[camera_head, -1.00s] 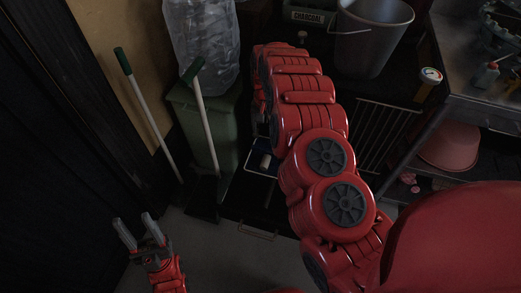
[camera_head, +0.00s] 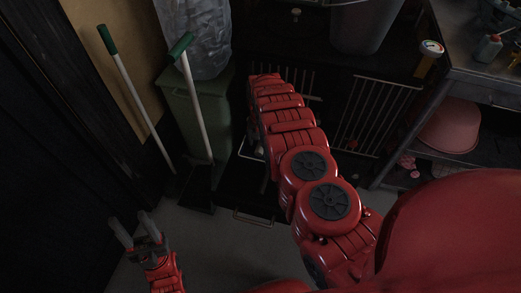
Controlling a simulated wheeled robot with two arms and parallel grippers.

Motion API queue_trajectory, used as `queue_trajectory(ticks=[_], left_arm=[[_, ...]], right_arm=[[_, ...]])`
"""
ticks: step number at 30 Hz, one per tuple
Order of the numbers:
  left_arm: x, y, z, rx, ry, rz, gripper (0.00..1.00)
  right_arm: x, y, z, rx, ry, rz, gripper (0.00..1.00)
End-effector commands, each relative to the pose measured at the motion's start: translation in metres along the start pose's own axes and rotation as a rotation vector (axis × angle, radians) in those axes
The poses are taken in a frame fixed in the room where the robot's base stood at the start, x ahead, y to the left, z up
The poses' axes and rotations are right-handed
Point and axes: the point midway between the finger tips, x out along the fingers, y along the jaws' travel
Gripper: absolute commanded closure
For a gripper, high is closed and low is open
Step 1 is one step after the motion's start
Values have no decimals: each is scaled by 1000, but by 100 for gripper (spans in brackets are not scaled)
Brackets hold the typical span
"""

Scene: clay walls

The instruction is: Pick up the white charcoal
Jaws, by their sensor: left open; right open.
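I cannot make out any white charcoal for certain. A small pale thing (camera_head: 256,151) shows low behind my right arm, beside the dark tray; it is too small and dark to name. My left gripper (camera_head: 131,221) is at the lower left, open and empty, above the floor. My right arm rises through the middle of the view and bends away over the dark cabinet; its gripper is hidden behind the arm.
A green bin (camera_head: 183,125) with a clear bag (camera_head: 200,38) stands at the back left. A long-handled brush (camera_head: 201,110) and another handle (camera_head: 137,100) lean beside it. A metal bucket (camera_head: 362,25) stands on the cabinet. A workbench (camera_head: 480,87) is at right. Floor shows in front.

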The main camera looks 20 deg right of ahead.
Motion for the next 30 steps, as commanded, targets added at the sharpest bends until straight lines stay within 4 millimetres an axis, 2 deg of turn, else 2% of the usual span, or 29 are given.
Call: queue_trajectory(ticks=[1, 3, 10, 11, 23, 30], left_arm=[[-8, 0, 0, 2, 4, 7, 50], [-10, 0, 0, 4, 9, 13, 50], [-8, 0, -1, 5, 11, 14, 50], [-8, 0, -1, 5, 11, 14, 50], [-8, 0, -1, 4, 11, 14, 50], [-8, 0, -1, 5, 11, 14, 50]], right_arm=[[14, 1, 0, 0, 0, 2, 25], [21, 1, 0, 0, 0, 3, 25], [20, 0, 0, -1, 1, 1, 25], [20, 0, 0, -1, 1, 1, 28], [20, 0, 0, -1, 1, 1, 100], [20, 0, 0, -1, 1, 1, 100]])
